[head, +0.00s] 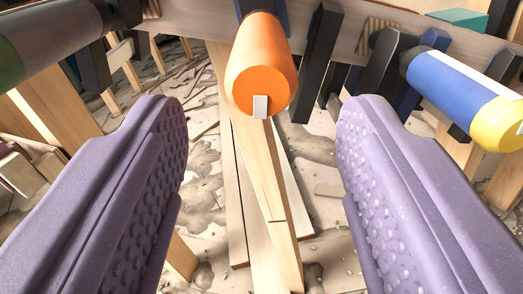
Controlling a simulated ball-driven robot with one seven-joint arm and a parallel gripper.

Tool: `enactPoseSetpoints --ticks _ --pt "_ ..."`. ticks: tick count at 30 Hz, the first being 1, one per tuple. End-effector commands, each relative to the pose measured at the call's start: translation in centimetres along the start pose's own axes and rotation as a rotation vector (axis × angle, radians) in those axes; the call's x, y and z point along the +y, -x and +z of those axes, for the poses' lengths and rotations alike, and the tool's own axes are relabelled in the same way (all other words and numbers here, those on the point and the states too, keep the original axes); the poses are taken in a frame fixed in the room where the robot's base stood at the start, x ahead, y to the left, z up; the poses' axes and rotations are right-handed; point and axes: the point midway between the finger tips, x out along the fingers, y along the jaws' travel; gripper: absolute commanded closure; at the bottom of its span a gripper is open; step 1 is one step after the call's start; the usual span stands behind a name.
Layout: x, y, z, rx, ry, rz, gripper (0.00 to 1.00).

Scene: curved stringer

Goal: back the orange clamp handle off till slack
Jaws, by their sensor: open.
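The orange clamp handle (259,68) is a thick cylinder at the top middle of the head view, its round end facing me. A small pale grey tab (260,106) shows at the lower edge of that end. My gripper (262,125) has two purple, studded fingers, one at each side of the picture. The fingers are wide open with nothing between them. The handle lies ahead of the fingertips, roughly centred between them, and neither finger appears to touch it. The handle's far end meets a dark blue clamp part (262,8) at the top edge.
A blue handle with a yellow end (465,95) is at right, near the right finger. A dark grey and green handle (45,45) is at upper left. Black clamp bars (318,60) stand along the curved wooden stringer (205,20). Wooden boards (262,200) lie below on a littered floor.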

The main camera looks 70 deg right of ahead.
Motion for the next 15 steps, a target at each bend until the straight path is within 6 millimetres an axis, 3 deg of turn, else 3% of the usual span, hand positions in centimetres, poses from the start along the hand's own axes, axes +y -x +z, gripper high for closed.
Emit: enactPoseSetpoints --ticks 5,15 --pt "0.0 0.2 0.1 0.000 0.000 -0.001 0.44" --pt "0.0 4.0 0.2 -0.001 -0.002 -0.001 0.44"
